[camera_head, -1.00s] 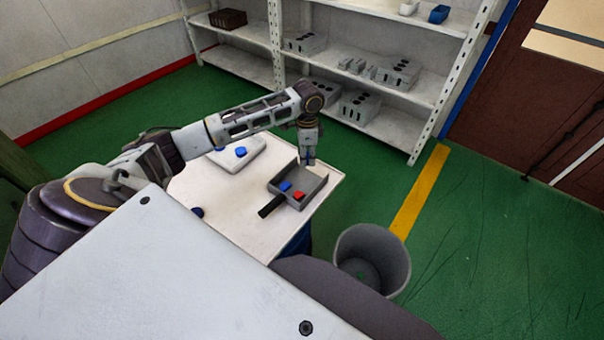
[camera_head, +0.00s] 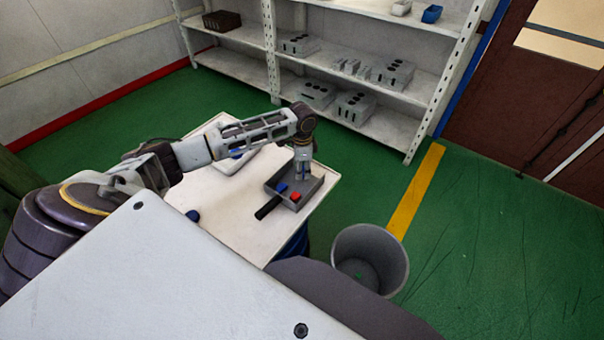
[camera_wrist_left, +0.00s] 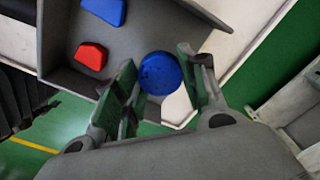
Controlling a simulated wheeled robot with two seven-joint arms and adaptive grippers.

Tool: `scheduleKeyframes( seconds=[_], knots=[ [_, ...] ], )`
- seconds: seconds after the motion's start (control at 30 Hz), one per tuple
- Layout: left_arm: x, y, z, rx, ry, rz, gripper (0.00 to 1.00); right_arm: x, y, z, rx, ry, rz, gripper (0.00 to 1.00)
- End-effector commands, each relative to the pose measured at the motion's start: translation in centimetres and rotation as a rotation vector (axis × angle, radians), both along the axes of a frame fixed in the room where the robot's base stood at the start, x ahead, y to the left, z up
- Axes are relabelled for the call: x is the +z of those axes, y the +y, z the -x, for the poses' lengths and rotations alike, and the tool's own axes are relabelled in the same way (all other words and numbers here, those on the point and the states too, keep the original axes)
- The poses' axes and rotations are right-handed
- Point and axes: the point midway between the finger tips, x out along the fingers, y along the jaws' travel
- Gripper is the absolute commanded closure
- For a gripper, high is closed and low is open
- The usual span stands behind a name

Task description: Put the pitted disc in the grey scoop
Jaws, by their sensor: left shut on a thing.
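The grey scoop (camera_head: 314,190) lies on the white table with its dark handle (camera_head: 267,207) towards the front left. A red piece (camera_head: 295,196) and a blue piece (camera_head: 282,188) lie in it; both also show in the left wrist view, red (camera_wrist_left: 91,56) and blue (camera_wrist_left: 106,10). My left gripper (camera_wrist_left: 160,66) is shut on a round blue disc with small pits (camera_wrist_left: 161,74). In the head view the left gripper (camera_head: 302,177) is at the scoop's back part; the arm hides the disc there. Whether the disc touches the scoop floor cannot be told. My right gripper is out of view.
A dark blue piece (camera_head: 193,215) lies on the white table (camera_head: 235,222) at the left. A white tray (camera_head: 232,166) lies behind, partly hidden by my arm. A grey bin (camera_head: 371,258) stands on the floor to the right. Shelves (camera_head: 400,135) stand behind.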

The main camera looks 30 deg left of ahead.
Motion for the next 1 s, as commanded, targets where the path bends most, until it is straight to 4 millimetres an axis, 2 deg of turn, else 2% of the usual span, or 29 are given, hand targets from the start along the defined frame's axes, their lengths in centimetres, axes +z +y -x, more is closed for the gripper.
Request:
scheduleKeyframes(
  seconds=[0.27,0.73,0.77,0.9,1.0],
  knots=[
    [-2.7,0.0,0.0,0.0,0.001,0.001,0.82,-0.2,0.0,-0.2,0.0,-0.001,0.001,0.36],
    [-3.1,0.0,0.0,0.0,0.0,0.0,0.82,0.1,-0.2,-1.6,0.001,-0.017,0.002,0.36],
    [-3.2,0.0,0.0,-0.001,0.0,0.0,0.57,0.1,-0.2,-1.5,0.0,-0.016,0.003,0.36],
    [-3.2,0.0,0.0,0.0,0.0,0.0,0.39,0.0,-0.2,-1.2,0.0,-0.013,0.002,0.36],
    [-3.2,0.0,0.0,0.0,0.0,0.0,0.37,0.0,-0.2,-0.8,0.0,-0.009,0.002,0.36]
  ],
)
